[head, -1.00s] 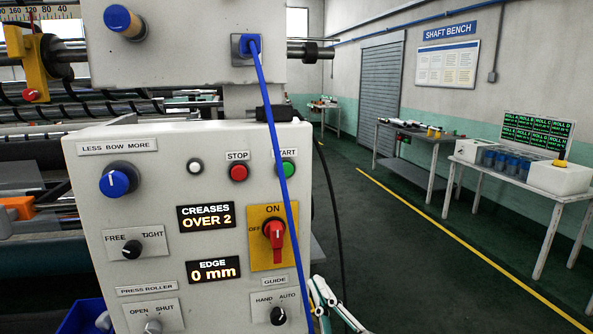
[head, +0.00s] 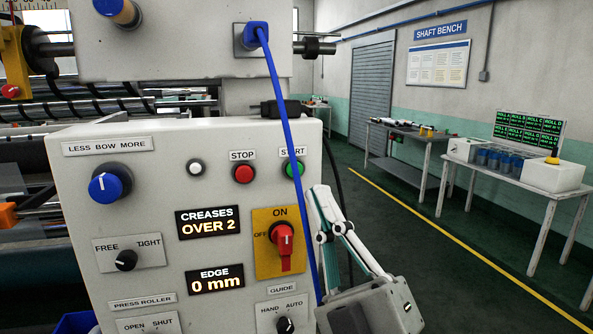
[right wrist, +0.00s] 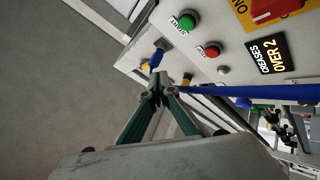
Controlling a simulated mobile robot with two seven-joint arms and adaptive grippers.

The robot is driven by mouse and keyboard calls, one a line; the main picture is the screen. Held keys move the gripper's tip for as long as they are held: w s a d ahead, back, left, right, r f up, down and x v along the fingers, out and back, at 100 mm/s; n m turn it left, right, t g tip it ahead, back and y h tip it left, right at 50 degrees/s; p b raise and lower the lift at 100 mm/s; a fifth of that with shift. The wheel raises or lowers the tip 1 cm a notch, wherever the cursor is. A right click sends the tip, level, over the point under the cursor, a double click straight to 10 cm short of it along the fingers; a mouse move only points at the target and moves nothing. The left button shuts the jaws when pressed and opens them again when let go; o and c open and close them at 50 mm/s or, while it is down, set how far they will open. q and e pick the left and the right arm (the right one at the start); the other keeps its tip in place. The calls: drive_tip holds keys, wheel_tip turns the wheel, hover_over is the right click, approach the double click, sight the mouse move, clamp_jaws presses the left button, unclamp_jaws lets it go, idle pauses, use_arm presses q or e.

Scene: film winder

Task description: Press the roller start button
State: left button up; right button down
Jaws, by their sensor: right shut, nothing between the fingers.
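The green START button (head: 293,168) is at the upper right of the light panel (head: 100,230), under its START label. It also shows in the right wrist view (right wrist: 188,21). I see no contact with the button. In the right wrist view the closed fingers (right wrist: 160,82) lie below and left of it, close to the cable. My left gripper is not in view.
The red STOP button (head: 244,174) is left of START, with a white button (head: 195,168) beyond it. A red rotary switch (head: 283,238) on a yellow plate sits below. The floor right of the panel is clear up to the benches (head: 540,190).

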sight(294, 169)
drive_tip(key=shift+w, duration=0.1)
drive_tip(key=w+a, duration=0.1)
drive_tip(key=w, duration=0.1)
drive_tip(key=w+a+b, duration=0.1)
drive_tip(key=w, duration=0.2)
drive_tip(key=w+b, duration=0.1)
drive_tip(key=w, duration=0.2)
drive_tip(key=shift+w+a, duration=0.15)
drive_tip(key=shift+a, duration=0.25)
drive_tip(key=shift+w, duration=0.1)
idle(1.1)
drive_tip(key=shift+w+f, duration=0.1)
drive_tip(key=shift+w, duration=0.05)
drive_tip(key=shift+w+a+b, duration=0.1)
drive_tip(key=shift+w+b, duration=0.05)
drive_tip(key=shift+b, duration=0.15)
